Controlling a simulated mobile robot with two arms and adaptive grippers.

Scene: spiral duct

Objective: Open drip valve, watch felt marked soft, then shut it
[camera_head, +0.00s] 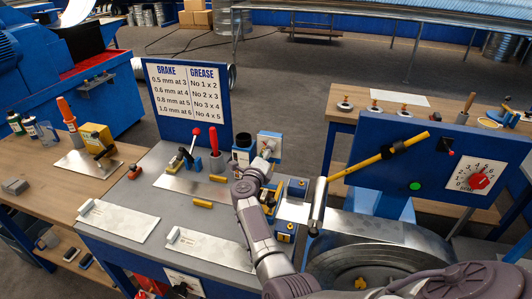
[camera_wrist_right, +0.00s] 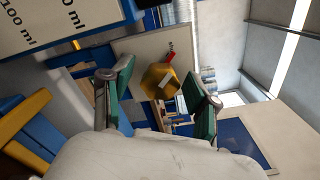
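My right gripper (camera_wrist_right: 168,84) shows in the right wrist view with its two green-padded fingers spread apart. Between and beyond them is a brass-coloured body (camera_wrist_right: 160,80) with a small red lever (camera_wrist_right: 170,57), which looks like the drip valve. I see no finger touching it. In the head view my right gripper (camera_head: 266,152) is over the back of the grey bench, in front of a small pale panel (camera_head: 270,138), and the arm hides part of what is there. I cannot make out the felt or its soft mark. My left gripper is not in view.
The grey bench (camera_head: 150,165) holds metal plates, a red-handled tool (camera_head: 214,145) and a brake and grease sign (camera_head: 188,90). A blue machine with a red dial (camera_head: 480,180) and a yellow-handled lever (camera_head: 375,158) stands at right. A 100 ml marked panel (camera_wrist_right: 50,20) is close in the wrist view.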

